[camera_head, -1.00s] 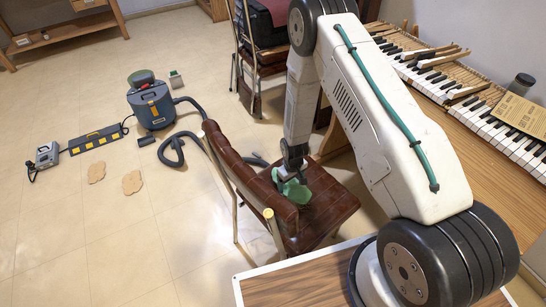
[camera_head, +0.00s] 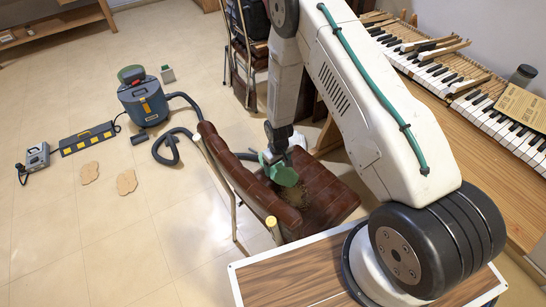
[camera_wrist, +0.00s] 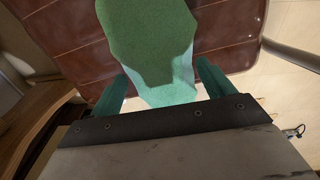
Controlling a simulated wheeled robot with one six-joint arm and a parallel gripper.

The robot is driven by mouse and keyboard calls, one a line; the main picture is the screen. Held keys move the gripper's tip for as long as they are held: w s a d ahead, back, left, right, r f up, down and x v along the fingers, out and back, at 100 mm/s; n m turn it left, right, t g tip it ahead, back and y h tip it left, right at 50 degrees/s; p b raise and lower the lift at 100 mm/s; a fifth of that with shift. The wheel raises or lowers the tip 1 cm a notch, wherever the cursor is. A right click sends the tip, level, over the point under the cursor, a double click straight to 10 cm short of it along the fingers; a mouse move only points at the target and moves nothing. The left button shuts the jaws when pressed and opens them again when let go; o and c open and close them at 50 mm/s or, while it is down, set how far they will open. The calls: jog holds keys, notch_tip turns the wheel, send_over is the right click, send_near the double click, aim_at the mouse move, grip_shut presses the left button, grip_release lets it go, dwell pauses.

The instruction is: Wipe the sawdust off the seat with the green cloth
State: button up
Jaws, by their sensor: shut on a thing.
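The chair's brown leather seat (camera_head: 325,192) is in the middle of the head view, partly hidden by its backrest. A dull patch of sawdust (camera_head: 296,196) shows on it, just below the cloth. My gripper (camera_head: 272,158) is over the seat's far left part, shut on the green cloth (camera_head: 285,176). The cloth hangs down at the seat; I cannot tell how firmly it touches. In the wrist view the cloth (camera_wrist: 150,35) lies between the teal fingers of my gripper (camera_wrist: 160,82) and covers the middle of the seat (camera_wrist: 75,45).
The padded backrest (camera_head: 245,180) stands close to the left of my gripper. A blue vacuum (camera_head: 145,103) with a black hose (camera_head: 168,150) is on the floor to the left. Piano keys (camera_head: 455,85) line the bench at right.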

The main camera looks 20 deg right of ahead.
jog(key=shift+r, duration=2.9)
jog(key=shift+a, duration=0.15)
